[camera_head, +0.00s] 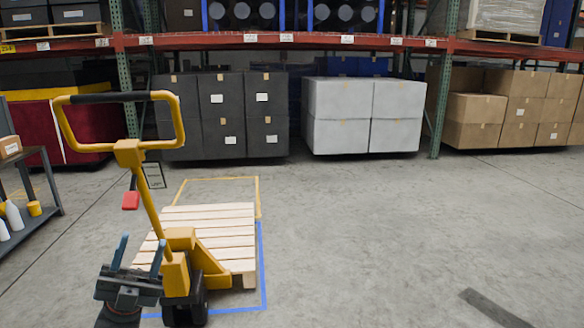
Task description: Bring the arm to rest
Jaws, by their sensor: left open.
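My left gripper (138,258) is in the lower left of the head view, with its two blue-grey fingers pointing up and spread apart. It is open and nothing shows between the fingers. It overlaps the lower part of the yellow pallet jack (178,245) in the picture; I cannot tell whether they touch. My right gripper is not in view.
A wooden pallet (232,228) sits on the jack, near blue and yellow floor lines. A dark cart (48,185) with bottles stands at the left edge. Racks (350,42) with grey, white and brown boxes line the back. The floor (400,230) to the right is mostly clear.

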